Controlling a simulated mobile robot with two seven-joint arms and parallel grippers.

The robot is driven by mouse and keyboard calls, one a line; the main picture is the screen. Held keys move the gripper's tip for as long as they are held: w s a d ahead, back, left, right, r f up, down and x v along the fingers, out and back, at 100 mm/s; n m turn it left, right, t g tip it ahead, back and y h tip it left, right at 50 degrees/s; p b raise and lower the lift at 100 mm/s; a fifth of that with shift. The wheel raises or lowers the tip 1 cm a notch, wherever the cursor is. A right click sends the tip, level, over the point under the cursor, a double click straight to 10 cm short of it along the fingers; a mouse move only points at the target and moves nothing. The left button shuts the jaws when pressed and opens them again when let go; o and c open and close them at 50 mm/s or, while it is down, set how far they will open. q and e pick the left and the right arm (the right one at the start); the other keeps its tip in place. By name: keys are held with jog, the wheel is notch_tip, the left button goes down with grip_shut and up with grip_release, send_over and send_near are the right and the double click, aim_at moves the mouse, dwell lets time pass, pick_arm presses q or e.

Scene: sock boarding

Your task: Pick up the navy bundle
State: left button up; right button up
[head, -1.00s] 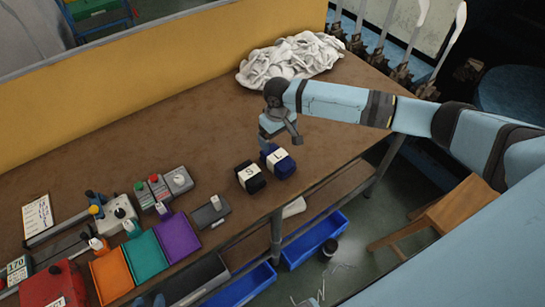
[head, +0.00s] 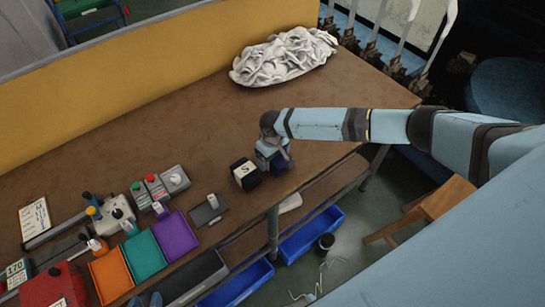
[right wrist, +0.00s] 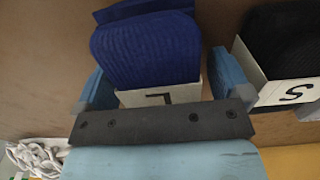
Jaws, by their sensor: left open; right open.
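The navy bundle (head: 281,166) is a rolled dark blue bundle with a white band marked L, near the table's front edge. In the head view my right gripper (head: 271,163) is over it and hides much of it. In the right wrist view the navy bundle (right wrist: 145,50) lies between the two open fingers of my right gripper (right wrist: 160,78), with a small gap visible at the right finger. My left gripper (head: 150,299) shows only in part at the bottom edge of the head view, away from the bundle.
A black bundle (head: 245,174) marked S stands close beside the navy one; it also shows in the right wrist view (right wrist: 285,45). Orange, teal and purple trays (head: 180,234) lie to the left. A white cloth heap (head: 284,57) lies at the back. The table between is clear.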

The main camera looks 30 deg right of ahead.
jog(key=c, duration=1.1)
jog(key=shift+o, duration=0.2)
jog(key=shift+r, duration=0.1)
